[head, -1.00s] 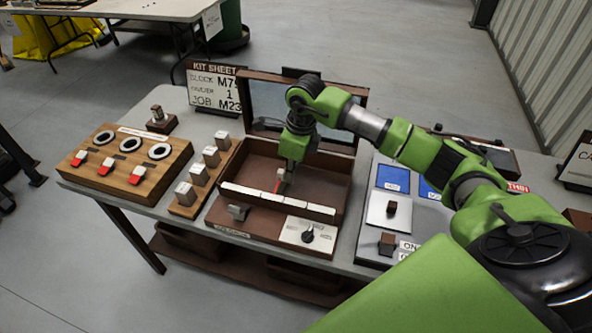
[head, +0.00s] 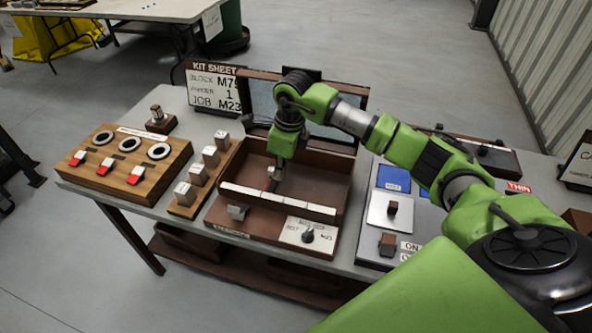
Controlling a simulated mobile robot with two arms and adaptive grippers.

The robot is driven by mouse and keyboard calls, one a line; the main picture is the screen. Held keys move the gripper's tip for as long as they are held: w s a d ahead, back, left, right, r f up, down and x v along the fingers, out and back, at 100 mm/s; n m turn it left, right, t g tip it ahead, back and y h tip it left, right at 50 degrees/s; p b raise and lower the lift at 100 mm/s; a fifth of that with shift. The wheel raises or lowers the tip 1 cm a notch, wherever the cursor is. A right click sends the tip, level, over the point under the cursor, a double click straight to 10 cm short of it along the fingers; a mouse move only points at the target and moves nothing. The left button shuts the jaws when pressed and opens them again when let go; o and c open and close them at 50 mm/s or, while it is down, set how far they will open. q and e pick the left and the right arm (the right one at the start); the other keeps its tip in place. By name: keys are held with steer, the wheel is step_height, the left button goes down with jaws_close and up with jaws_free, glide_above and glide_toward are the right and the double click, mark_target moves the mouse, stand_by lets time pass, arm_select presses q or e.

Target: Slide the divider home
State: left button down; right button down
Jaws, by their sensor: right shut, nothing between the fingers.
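An open brown box (head: 318,174) with its lid raised sits in the middle of the table. A low bar with a white segmented top (head: 290,205) crosses it near the front; I cannot tell whether this is the divider or a front wall. My right gripper (head: 273,183) points down inside the box, just behind this bar, shut and empty. A thin red piece (head: 267,184) and a small pale piece show beside its fingers; the fingers partly hide them, and contact cannot be told. My left gripper is not in view.
A knob panel (head: 308,233) and a grey block (head: 237,211) are at the box's front. Left stand a rack of pale blocks (head: 184,210) and a wooden board with rings (head: 122,172). A switch panel (head: 374,232) lies right. A kit sheet sign (head: 214,90) stands behind.

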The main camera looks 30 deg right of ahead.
steer(key=shift+w+a, duration=0.4)
steer(key=shift+w, duration=0.15)
steer(key=shift+w+a+b, duration=0.8)
steer(key=shift+w+a, duration=0.35)
steer(key=shift+w, duration=0.1)
steer(key=shift+w+a+b, duration=0.45)
steer(key=shift+w+a, duration=0.25)
steer(key=shift+w, duration=0.15)
steer(key=shift+s+d, duration=0.1)
stand_by(0.4)
steer(key=shift+s+d+r, duration=0.1)
steer(key=shift+s+d, duration=0.1)
step_height(320, 180, up, 8)
steer(key=p, duration=0.5)
stand_by(0.6)
